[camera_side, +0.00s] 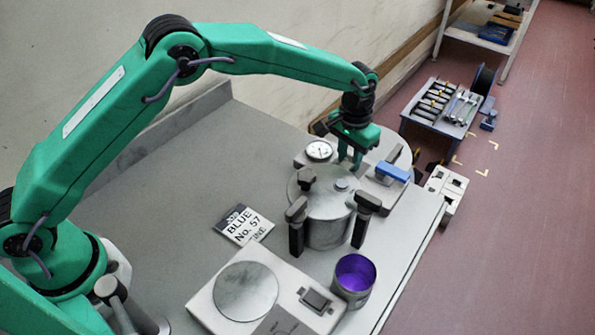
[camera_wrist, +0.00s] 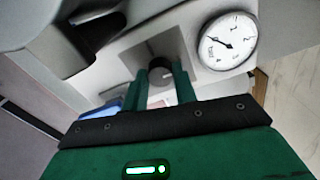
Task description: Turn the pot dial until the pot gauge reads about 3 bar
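The pot dial (camera_wrist: 160,70) is a dark round knob on a grey plate; in the side view it is hidden by my gripper. My gripper (camera_wrist: 161,72) has one green finger on each side of the dial, and little or no gap shows. I cannot tell if the fingers press on it. In the side view my gripper (camera_side: 350,162) points down behind the pot. The pot gauge (camera_wrist: 228,43) is a white round face with a dark needle pointing up-left in the wrist view; its figures are too blurred to read surely. The gauge also shows in the side view (camera_side: 319,150).
The steel pot (camera_side: 328,228) with dark clamp knobs stands just in front of my gripper. A blue-handled part (camera_side: 393,173) is to the right. A tin of purple paint (camera_side: 354,274), a white scale (camera_side: 205,306) and a label card (camera_side: 242,224) are nearer. The bench's left part is clear.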

